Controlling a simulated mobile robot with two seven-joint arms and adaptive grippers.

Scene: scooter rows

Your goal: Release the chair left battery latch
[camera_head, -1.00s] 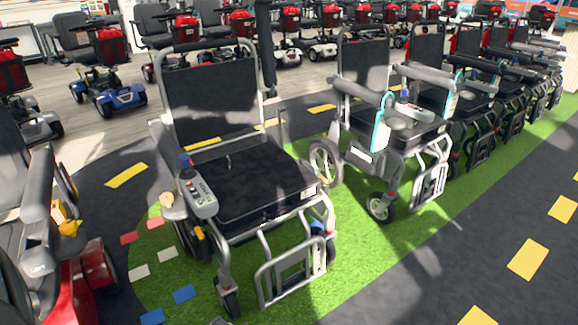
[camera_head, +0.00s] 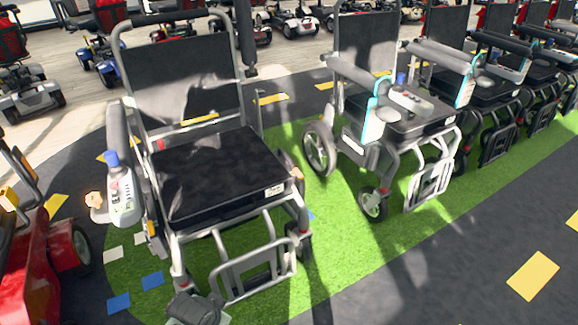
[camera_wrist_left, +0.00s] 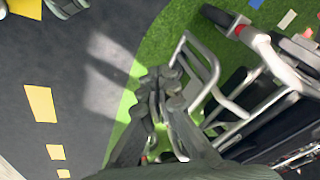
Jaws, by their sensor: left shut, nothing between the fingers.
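The nearest wheelchair (camera_head: 225,172) stands at the centre left of the head view, with a black seat, grey frame and joystick control (camera_head: 122,195) on its left armrest. A small yellow part (camera_head: 151,229) shows low on its left side; I cannot tell whether it is the battery latch. No latch is clearly recognisable. In the wrist view my left gripper (camera_wrist_left: 160,75) is shut and empty, with the chair's footrest frame (camera_wrist_left: 208,70) just to its right. My right gripper is not in view.
A second wheelchair (camera_head: 395,115) stands to the right, with more in a row beyond. A red scooter (camera_head: 30,250) is close at the left. Scooters line the back. Green turf (camera_head: 350,250) and dark floor lie open in front.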

